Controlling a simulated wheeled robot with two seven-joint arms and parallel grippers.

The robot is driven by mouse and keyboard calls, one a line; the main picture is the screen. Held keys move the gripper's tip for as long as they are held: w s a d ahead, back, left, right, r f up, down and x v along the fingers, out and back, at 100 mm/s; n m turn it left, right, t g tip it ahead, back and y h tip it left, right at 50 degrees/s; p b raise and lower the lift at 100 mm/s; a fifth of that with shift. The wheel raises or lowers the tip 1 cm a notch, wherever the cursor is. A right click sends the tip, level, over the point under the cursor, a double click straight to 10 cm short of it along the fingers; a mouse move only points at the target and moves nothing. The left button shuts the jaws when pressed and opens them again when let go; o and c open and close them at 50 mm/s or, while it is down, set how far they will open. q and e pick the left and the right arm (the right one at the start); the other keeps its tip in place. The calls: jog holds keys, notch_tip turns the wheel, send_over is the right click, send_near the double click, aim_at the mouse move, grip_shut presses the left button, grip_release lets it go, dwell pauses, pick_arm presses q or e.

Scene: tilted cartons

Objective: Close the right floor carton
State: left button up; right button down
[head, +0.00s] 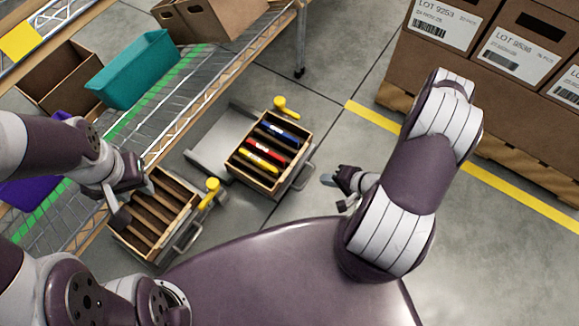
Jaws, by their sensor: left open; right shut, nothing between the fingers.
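The right floor carton (232,161) is an open-topped brown box with slats inside. Blue, red and yellow items (262,160) lie in it, so its inside shows. My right gripper (334,184) is shut and empty, to the right of this carton and apart from it. The left carton (124,239) is also open-topped, with slats and no coloured items seen. My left gripper (118,200) is open at this carton's left side; whether it touches cannot be told. My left arm hides some of the area beside it.
Yellow-knobbed parts (284,106) stand beside both cartons. A grey flat plate (208,150) lies left of the right carton. A wire rack (190,95) with a teal bin (131,70) is at left. Stacked labelled boxes (470,75) stand at right. Floor between is clear.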

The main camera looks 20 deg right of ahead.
aim_at(242, 142)
jog(key=b+x, duration=0.2)
jog(key=x, duration=0.2)
jog(key=b+x, duration=0.2)
jog(key=x, duration=0.2)
jog(key=b+x, duration=0.3)
jog(key=x, duration=0.1)
jog(key=shift+w+a+r, duration=0.2)
jog(key=shift+w+r, duration=0.15)
jog(key=shift+r, duration=0.05)
jog(key=shift+w+a+r, duration=0.25)
jog(key=shift+w+a, duration=0.15)
jog(key=shift+w, duration=0.15)
jog(key=w+a, duration=0.4)
jog(key=w, duration=0.1)
jog(key=w+a+b, duration=0.1)
jog(key=w+a, duration=0.3)
jog(key=w, duration=0.1)
jog(key=w+a, duration=0.4)
jog(key=w, duration=0.1)
jog(key=shift+w+f+b, duration=0.1)
jog(key=shift+w+b, duration=0.05)
jog(key=shift+b, duration=0.25)
jog(key=shift+w+a, duration=0.1)
jog(key=shift+w, duration=0.15)
jog(key=shift+w+r, duration=0.1)
jog(key=shift+r, duration=0.15)
